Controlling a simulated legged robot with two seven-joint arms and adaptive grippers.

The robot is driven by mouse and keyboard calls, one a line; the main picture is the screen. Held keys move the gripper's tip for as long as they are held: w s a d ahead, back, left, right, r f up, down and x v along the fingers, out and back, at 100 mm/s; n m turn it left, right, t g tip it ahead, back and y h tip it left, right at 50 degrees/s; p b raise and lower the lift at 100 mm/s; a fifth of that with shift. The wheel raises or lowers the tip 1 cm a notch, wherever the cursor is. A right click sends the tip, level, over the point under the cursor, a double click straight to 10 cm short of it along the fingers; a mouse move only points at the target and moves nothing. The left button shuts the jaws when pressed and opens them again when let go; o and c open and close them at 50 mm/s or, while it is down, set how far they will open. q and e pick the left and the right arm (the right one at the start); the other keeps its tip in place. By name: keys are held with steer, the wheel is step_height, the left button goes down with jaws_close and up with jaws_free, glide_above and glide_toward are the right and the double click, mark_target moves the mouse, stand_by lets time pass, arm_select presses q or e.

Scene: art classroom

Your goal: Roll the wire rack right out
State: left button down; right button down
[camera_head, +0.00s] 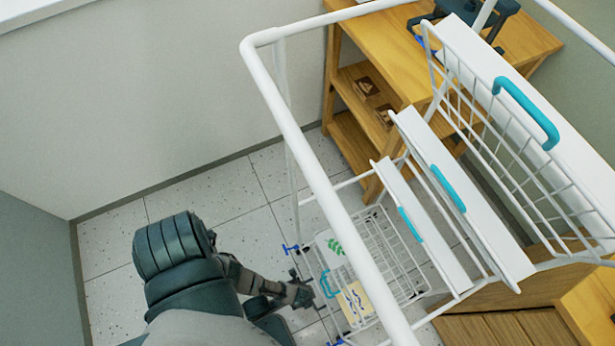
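The white wire rack (318,178) is a tall tube-framed trolley with several wire baskets, shown from above on the right half of the head view. Its top basket (520,170), middle basket and low basket have teal handles (526,113). The low basket holds flat cards (356,300). A blue caster (290,249) shows at the rack's foot on the left. My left gripper (305,294) is low, close to the left side of the rack near a teal handle (326,284). It is small and dark, and I cannot tell whether it touches the rack or is open. My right gripper is not visible.
A wooden shelf desk (400,60) stands behind the rack, with a dark device (480,15) on top. More wooden furniture (520,325) is at the lower right. The tiled floor (235,190) left of the rack is clear up to the walls (150,100).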

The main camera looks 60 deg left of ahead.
arm_select(q)
steer(key=shift+s+a+f, duration=0.15)
steer(key=shift+s+a, duration=0.1)
steer(key=shift+s, duration=0.25)
steer(key=c, duration=1.2)
jaws_free()
steer(key=shift+s, duration=0.1)
steer(key=shift+d, duration=0.1)
step_height(320, 180, up, 12)
steer(key=s, duration=0.2)
